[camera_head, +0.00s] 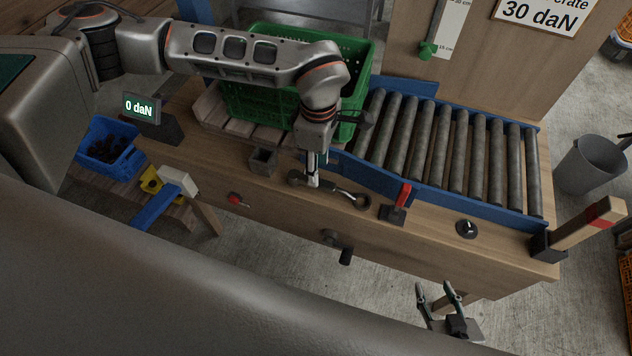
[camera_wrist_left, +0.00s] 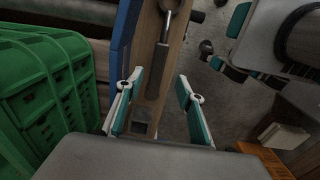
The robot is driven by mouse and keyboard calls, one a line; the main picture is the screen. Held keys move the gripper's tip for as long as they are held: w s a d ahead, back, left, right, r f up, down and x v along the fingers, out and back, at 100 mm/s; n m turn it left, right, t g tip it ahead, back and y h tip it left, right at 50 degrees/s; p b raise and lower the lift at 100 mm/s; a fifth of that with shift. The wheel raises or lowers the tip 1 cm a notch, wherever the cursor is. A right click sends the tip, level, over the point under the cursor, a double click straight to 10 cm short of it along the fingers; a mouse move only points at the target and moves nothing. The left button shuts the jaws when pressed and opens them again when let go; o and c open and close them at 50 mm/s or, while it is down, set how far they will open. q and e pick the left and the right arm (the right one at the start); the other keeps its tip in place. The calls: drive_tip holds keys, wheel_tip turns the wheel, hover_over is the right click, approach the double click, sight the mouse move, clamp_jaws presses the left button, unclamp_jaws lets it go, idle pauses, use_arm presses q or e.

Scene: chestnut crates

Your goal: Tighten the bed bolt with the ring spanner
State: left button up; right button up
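The ring spanner (camera_head: 343,192) lies on the wooden bench top with its ring end to the right. In the left wrist view its dark grip (camera_wrist_left: 159,72) runs lengthwise below the fingers, its steel shaft further off. My left gripper (camera_head: 314,182) points down over the grip end. In the left wrist view its teal-padded fingers (camera_wrist_left: 160,82) are apart, one to each side of the grip, touching neither. My right gripper (camera_head: 438,291) has its fingers apart and empty, in front of the bench. A small dark round fitting (camera_head: 466,228) on the bench may be the bed bolt; I cannot tell.
A green crate (camera_head: 355,52) stands behind my left gripper. A roller conveyor (camera_head: 450,150) with blue rails is to the right. A red-handled lever (camera_head: 402,196) stands beside the spanner's ring end. A square socket (camera_head: 262,160) is left of it. The display (camera_head: 139,108) reads 0 daN.

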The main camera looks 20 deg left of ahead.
sight(329, 189)
use_arm(q)
drive_tip(key=f, duration=0.6)
drive_tip(key=shift+w+a+f, duration=0.25)
drive_tip(key=shift+a+f, duration=0.05)
drive_tip(key=shift+a, duration=0.05)
clamp_jaws()
